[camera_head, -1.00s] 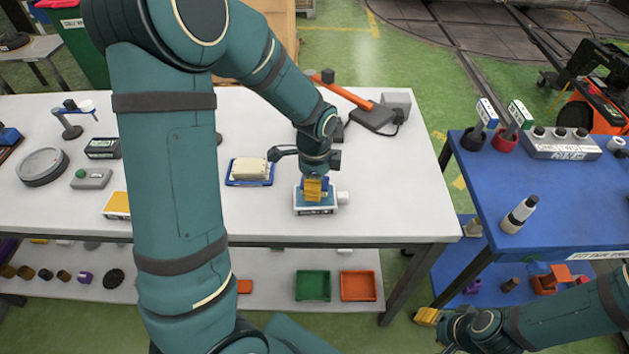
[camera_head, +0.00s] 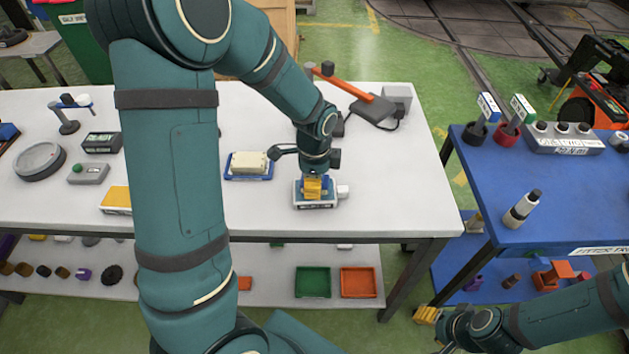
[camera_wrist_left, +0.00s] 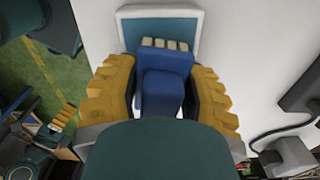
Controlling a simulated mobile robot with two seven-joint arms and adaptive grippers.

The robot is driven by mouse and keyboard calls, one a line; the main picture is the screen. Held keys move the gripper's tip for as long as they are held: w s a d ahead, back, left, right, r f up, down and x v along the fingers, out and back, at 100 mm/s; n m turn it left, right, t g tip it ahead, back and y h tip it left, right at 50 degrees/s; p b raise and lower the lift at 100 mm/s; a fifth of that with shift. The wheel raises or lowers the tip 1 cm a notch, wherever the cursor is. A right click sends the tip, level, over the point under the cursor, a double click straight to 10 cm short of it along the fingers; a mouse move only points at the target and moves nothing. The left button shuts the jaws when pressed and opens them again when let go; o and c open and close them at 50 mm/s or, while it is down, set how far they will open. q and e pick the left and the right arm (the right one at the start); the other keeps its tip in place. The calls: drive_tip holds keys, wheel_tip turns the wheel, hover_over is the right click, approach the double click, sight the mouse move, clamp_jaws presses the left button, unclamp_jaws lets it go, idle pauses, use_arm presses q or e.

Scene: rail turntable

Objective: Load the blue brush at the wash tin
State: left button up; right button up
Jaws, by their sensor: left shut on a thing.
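The wash tin (camera_head: 301,202) is a pale-rimmed tray with teal inside, standing on the white table below my left gripper (camera_head: 313,187). It also shows in the left wrist view (camera_wrist_left: 125,32). The blue brush (camera_wrist_left: 162,90) has a row of pale bristle tufts and sits between the yellow ribbed fingers of my left gripper (camera_wrist_left: 165,92), which is shut on it. The bristles point toward the tin and overlap its teal inside; I cannot tell whether they touch it. My right gripper (camera_head: 427,315) is low, beside the blue table; its opening is unclear.
A pale block on a blue tray (camera_head: 249,164) stands left of the tin. A dark pad with an orange bar (camera_head: 372,110) and a cable lies behind it. White tabletop right of the tin is clear.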

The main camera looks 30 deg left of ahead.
use_arm(q)
drive_tip(key=shift+f+b, duration=0.3)
drive_tip(key=shift+f, duration=0.25)
idle(1.3)
drive_tip(key=shift+r+p, duration=2.85)
drive_tip(key=shift+r, duration=0.7)
drive_tip(key=shift+f, duration=0.1)
